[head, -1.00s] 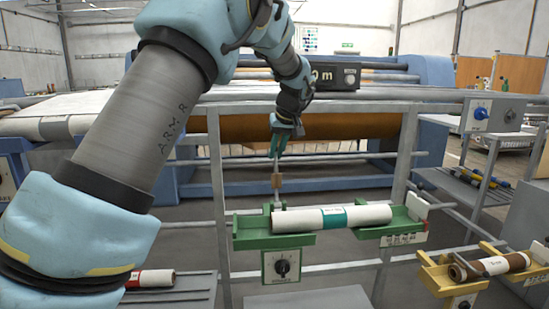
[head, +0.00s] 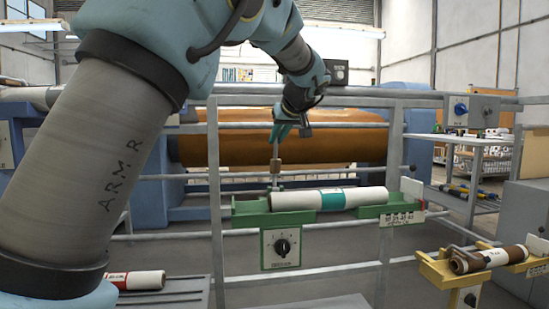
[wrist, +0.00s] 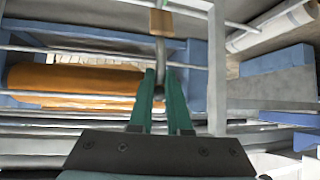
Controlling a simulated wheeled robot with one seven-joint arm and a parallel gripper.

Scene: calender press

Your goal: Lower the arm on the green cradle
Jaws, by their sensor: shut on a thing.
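The green cradle (head: 387,212) is fixed to the rail frame and bears a white roll (head: 300,199) with a teal band. At its left end the cradle's thin metal arm (head: 275,178) stands about upright, with a tan block (head: 276,161) on it. My gripper (head: 280,133) is at the top of this arm, above the roll. In the wrist view the green fingers (wrist: 161,98) are shut around the grey rod of the arm (wrist: 160,58), with the tan block (wrist: 161,22) beyond them. The exact contact is partly hidden by the fingers.
A dial box (head: 281,247) hangs below the green cradle. A yellow cradle (head: 438,268) with a brown roll (head: 487,259) is at lower right. A white roll with a red band (head: 137,280) lies at lower left.

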